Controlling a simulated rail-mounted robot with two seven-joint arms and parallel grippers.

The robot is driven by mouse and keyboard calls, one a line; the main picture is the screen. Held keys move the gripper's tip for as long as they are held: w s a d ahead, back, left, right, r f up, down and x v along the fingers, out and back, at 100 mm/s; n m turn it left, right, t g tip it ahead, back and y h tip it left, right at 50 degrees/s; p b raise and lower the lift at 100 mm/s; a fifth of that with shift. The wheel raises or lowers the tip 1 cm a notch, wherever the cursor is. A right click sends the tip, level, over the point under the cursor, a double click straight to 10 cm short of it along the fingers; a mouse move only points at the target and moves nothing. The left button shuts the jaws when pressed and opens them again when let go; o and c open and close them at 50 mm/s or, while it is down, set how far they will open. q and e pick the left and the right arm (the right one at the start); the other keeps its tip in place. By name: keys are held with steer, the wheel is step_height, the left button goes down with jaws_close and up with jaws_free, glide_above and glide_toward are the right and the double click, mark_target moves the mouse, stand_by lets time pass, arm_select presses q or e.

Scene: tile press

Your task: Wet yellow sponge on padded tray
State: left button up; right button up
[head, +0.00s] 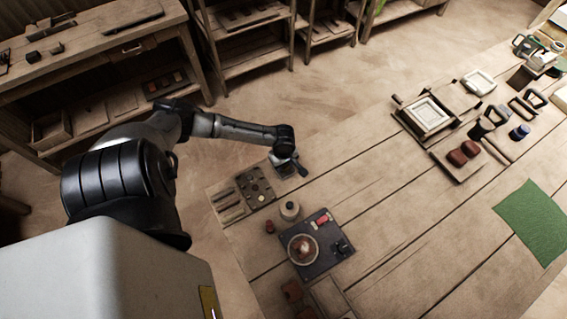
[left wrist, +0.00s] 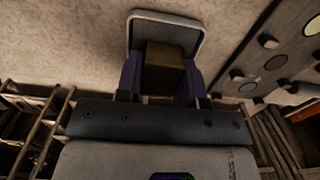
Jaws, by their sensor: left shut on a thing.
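My left gripper (head: 297,167) is at the far left end of the long table, over a small grey tray (head: 275,160). In the left wrist view its two dark fingers (left wrist: 164,80) are shut on a dull brownish-yellow block, the sponge (left wrist: 165,56). The tray with its pale rim (left wrist: 202,38) shows directly beyond the sponge. I cannot tell whether the sponge touches the tray or whether it is wet. In the head view the gripper hides the sponge. My right gripper is not in view.
A dark panel with round discs (head: 262,196) lies close to the tray. A wooden frame press (head: 431,116) and a green mat (head: 532,222) are farther right. The middle planks are clear.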

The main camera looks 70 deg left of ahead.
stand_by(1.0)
arm_select(q)
steer(key=shift+f+p, duration=0.1)
steer(key=shift+p, duration=0.45)
stand_by(0.4)
stand_by(0.5)
steer(key=shift+r+p, duration=0.65)
steer(key=shift+p, duration=0.2)
step_height(320, 180, up, 3)
steer(key=p, duration=0.4)
steer(key=shift+r+p, duration=1.4)
steer(key=shift+p, duration=0.55)
